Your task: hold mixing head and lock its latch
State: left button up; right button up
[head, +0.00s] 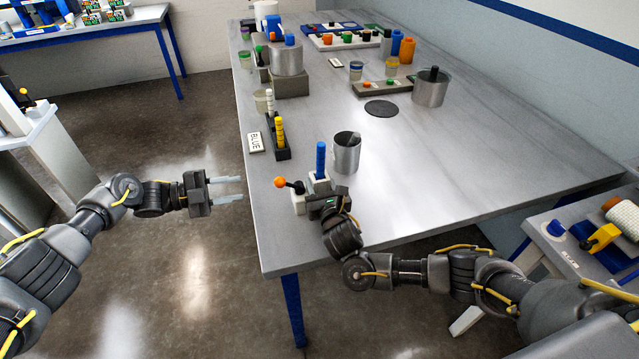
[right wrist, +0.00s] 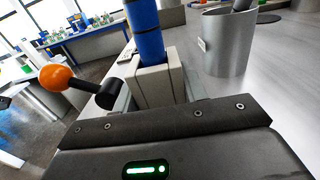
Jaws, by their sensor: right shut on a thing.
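The mixing head looks like a pale block (head: 299,204) with an upright blue cylinder (head: 321,159), near the front left corner of the table. The block also shows in the right wrist view (right wrist: 153,86). Its latch appears to be a black lever with an orange knob (head: 280,183); in the right wrist view the knob (right wrist: 56,77) sticks out left of the block. My right gripper (head: 316,192) is shut on the block; its fingers are partly hidden. My left gripper (head: 229,189) is open and empty, beyond the table's left edge, left of the orange knob.
A metal cup (head: 347,156) stands just behind the mixing head. A larger metal pot (head: 430,90) stands further back. The table's right front is clear.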

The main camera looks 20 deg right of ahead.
pick_arm(q)
jog(key=shift+m+t+y, duration=0.3)
jog(key=shift+m+y, duration=0.1)
jog(key=a+f, duration=0.1)
jog(key=f, duration=0.1)
jog(key=s+a+f, duration=0.2)
jog(key=a+f, duration=0.1)
jog(key=shift+f, duration=0.35)
grip_shut()
jog(key=m, duration=0.7)
jog(key=m+t, duration=0.1)
jog(key=m, duration=0.6)
jog(key=s+m+h, duration=0.1)
jog(key=m, duration=0.6)
jog(key=shift+a+r+t, duration=0.25)
jog(key=shift+a+t, duration=0.1)
jog(key=shift+t, duration=0.05)
